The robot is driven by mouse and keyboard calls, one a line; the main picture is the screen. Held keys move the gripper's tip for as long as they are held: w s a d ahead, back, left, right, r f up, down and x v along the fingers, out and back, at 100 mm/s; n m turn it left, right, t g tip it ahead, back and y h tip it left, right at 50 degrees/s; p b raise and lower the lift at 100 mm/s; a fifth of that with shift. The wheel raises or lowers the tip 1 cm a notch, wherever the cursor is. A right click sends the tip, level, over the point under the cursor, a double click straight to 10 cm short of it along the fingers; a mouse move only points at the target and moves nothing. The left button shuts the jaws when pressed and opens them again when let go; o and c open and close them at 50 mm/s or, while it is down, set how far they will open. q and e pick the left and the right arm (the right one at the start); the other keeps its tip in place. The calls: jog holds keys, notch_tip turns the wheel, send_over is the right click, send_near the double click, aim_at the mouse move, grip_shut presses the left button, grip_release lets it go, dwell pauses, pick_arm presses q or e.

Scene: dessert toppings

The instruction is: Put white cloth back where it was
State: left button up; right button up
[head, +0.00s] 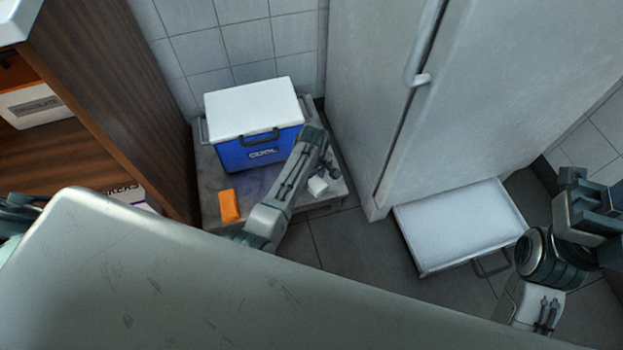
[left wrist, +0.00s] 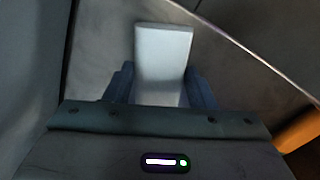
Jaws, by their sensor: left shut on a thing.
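The white cloth (head: 317,186) shows as a small white block at the right side of a low grey table, beside my left gripper (head: 326,174). In the left wrist view the white cloth (left wrist: 162,55) stands between the two fingers of my left gripper (left wrist: 161,88), which is shut on it. I cannot tell whether the cloth touches the tabletop. My right gripper (head: 592,205) is at the right edge of the head view, far from the cloth; its fingertips are not clear.
A blue cooler (head: 262,152) with a white lid stands at the back of the low table (head: 212,165). An orange block (head: 229,206) lies at its front left. A tall white fridge (head: 375,80) stands to the right, with a drawer (head: 462,225) pulled out low. A wooden shelf (head: 110,90) stands left.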

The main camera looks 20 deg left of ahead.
pick_arm(q)
jog(key=o, duration=1)
jog(key=shift+f, duration=0.1)
